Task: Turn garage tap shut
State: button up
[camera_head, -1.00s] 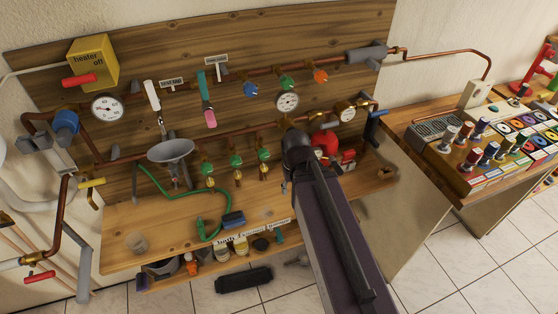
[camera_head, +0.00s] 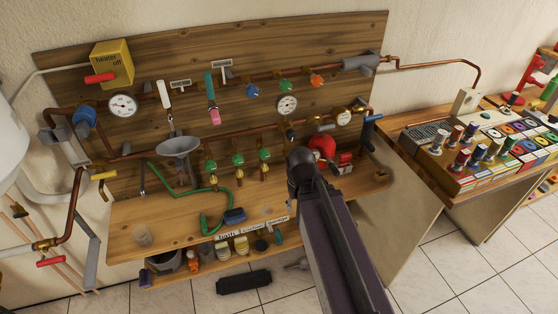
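Three taps with green round handles and brass bodies hang from the lower copper pipe: a left one (camera_head: 211,166), a middle one (camera_head: 238,159) and a right one (camera_head: 264,155). Small labels (camera_head: 252,229) are on the bench's front edge below them. They are too small for me to tell which tap is the garage one, or whether any is shut. My dark arm rises from the bottom centre, its rounded end joint to the right of the three taps. My gripper's fingers are hidden behind the arm, so I cannot see its state or any contact.
A grey funnel (camera_head: 179,147) and a green hose (camera_head: 205,222) are left of and below the taps. A red round part (camera_head: 322,148) is right of my arm. A yellow heater box (camera_head: 112,64) is upper left. A control bench (camera_head: 480,150) stands at right.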

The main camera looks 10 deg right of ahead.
aim_at(264, 155)
jog(key=z, duration=0.05)
jog(key=k, duration=0.4)
jog(key=u, duration=0.1)
jog(key=i, duration=0.9)
jog(key=z, duration=0.85)
